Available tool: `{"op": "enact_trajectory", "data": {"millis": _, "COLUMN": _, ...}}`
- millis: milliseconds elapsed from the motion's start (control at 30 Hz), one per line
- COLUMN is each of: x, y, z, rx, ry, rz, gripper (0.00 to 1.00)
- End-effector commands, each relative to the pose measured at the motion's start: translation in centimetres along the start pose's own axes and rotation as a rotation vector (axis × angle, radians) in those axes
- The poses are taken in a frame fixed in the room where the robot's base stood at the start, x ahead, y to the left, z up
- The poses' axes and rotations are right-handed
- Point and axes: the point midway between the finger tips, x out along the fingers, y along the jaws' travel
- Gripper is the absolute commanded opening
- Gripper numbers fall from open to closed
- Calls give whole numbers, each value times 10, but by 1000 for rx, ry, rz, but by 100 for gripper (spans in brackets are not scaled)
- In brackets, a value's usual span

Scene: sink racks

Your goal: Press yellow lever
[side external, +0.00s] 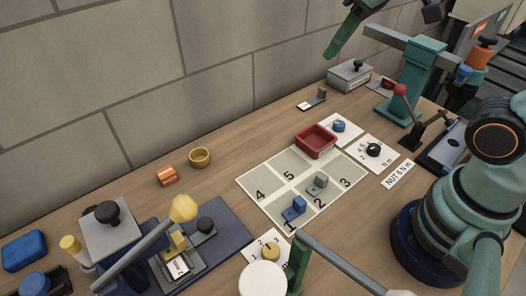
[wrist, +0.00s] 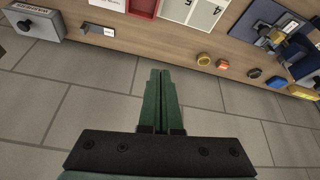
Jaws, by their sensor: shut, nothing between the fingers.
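The yellow lever is a grey bar with a faceted yellow knob (side external: 184,207) at its raised end. It stands at the lower left in the side external view, slanting up to the right over a dark blue mat (side external: 232,232). A small yellow shape (wrist: 303,92) shows at the right edge of the wrist view; I cannot tell whether it is the lever's knob. My gripper (side external: 331,51) is high at the top of the side view, far from the lever. In the wrist view its green fingers (wrist: 160,73) are together and empty.
A grey box (side external: 350,76), a red tray (side external: 316,140) and a numbered board (side external: 262,186) stand on the wooden table. A red-knobbed lever (side external: 400,91) is at the right. A yellow cup (side external: 200,158) and an orange block (side external: 166,176) sit near the wall.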

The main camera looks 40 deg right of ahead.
Motion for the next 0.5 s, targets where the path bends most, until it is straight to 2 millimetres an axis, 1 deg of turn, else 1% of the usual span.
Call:
{"op": "enact_trajectory", "data": {"millis": 33, "x": -5, "y": -13, "z": -13, "rx": -57, "ry": -16, "rz": -19, "gripper": 0}}
{"op": "enact_trajectory", "data": {"millis": 200, "x": -22, "y": -53, "z": -46, "rx": -236, "ry": -64, "rz": -72, "gripper": 0}}
{"op": "enact_trajectory", "data": {"millis": 367, "x": -36, "y": -96, "z": -70, "rx": -405, "ry": -108, "rz": -118, "gripper": 0}}
{"op": "enact_trajectory", "data": {"millis": 500, "x": -47, "y": -137, "z": -86, "rx": -554, "ry": -143, "rz": -157, "gripper": 0}}
